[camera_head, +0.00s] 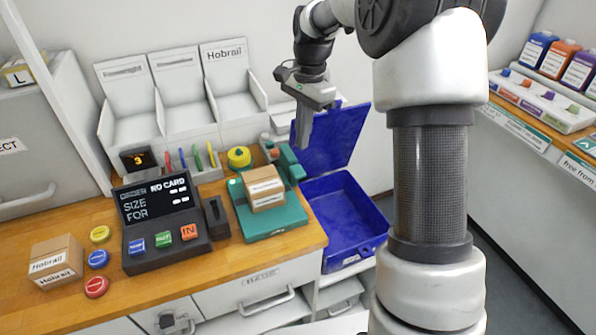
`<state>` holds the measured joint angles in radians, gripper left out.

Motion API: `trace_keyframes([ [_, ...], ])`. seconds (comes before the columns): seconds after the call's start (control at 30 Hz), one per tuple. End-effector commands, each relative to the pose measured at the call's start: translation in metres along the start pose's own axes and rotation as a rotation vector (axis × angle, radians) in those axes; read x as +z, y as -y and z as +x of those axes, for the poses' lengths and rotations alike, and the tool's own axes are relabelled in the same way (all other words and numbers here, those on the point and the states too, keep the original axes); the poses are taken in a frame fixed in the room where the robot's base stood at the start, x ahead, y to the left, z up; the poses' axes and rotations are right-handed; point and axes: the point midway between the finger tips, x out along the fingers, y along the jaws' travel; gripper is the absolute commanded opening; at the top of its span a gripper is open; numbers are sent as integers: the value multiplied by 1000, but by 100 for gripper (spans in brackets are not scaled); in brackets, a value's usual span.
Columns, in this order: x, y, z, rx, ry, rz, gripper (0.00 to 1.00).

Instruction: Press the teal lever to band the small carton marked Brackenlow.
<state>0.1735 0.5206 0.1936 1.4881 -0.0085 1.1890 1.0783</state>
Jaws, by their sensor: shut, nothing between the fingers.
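A small brown carton (266,190) with white labels sits on the teal banding press (278,222); its lettering is too small to read. A teal lever (289,163) stands at the back right of the press, and it appears raised. My gripper (303,143) points down, shut and empty, close to the lever's upper end. I cannot tell whether it touches the lever. Another small carton (54,262), marked Hobrail, stands at the left of the wooden counter.
A blue crate (343,263) with its lid up stands right of the counter. A dark card terminal (165,245) with coloured keys stands left of the press. Round coloured pots (97,259) lie near it. White bins (181,108), one labelled Hobrail, line the back wall.

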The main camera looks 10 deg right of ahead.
Motion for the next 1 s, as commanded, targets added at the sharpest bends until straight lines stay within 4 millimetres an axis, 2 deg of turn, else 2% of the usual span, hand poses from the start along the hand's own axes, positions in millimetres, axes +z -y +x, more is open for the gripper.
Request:
trace_keyframes([
  [0.3, -1, 0, 43, 0, 1, -1, 0],
  [0.5, -1, 0, 62, 0, 0, 0, 0],
  [1.0, 0, 0, 66, 0, 0, -1, 0],
])
